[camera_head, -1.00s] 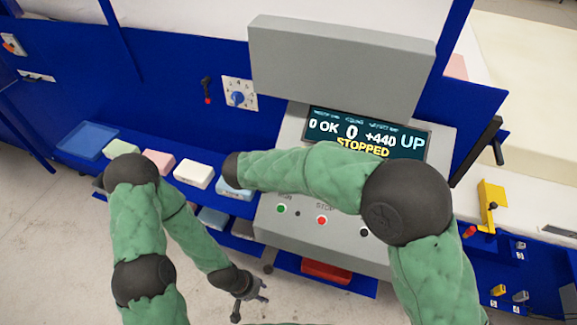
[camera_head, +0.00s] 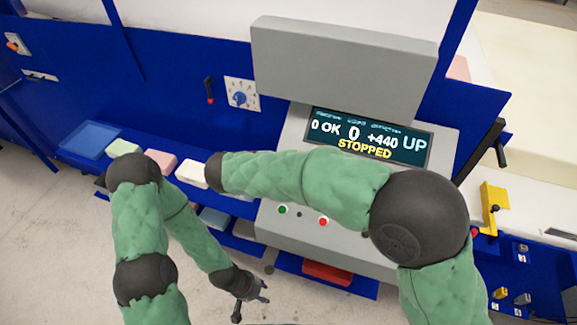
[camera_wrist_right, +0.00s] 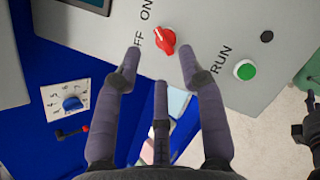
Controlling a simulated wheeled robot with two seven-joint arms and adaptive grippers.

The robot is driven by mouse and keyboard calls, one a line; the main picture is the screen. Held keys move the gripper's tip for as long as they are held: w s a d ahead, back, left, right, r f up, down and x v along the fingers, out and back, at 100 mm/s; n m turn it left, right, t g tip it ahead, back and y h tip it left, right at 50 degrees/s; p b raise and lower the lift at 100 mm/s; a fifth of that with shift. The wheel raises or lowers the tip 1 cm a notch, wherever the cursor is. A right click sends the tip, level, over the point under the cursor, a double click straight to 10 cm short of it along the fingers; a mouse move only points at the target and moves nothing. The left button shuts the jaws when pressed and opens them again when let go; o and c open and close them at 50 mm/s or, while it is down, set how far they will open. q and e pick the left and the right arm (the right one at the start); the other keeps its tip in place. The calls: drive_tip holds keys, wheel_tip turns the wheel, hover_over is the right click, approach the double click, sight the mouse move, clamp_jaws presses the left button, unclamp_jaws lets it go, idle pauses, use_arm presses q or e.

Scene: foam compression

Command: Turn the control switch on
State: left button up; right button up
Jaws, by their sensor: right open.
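The control switch is a red rotary knob (camera_wrist_right: 166,40) on the grey panel (camera_wrist_right: 225,30), in the right wrist view. The word ON and a partly covered OFF are printed beside it. I cannot tell clearly which its pointer faces. My right gripper (camera_wrist_right: 162,62) is open, with its fingers spread on either side of the knob in the picture and nothing between them. Contact with the knob is not visible. In the head view my right arm hides this gripper and the knob. My left gripper (camera_head: 251,298) hangs low over the floor, fingers apart and empty.
The console screen (camera_head: 367,137) reads STOPPED. A green RUN button (camera_wrist_right: 245,70) lies close to the right gripper's fingers. A blue dial (camera_head: 240,98) and a red-tipped lever (camera_head: 210,90) are on the blue wall. Foam blocks (camera_head: 160,162) lie on the blue shelf.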

drive_tip(key=v, duration=0.6)
drive_tip(key=shift+r, duration=0.1)
drive_tip(key=shift+s, duration=0.1)
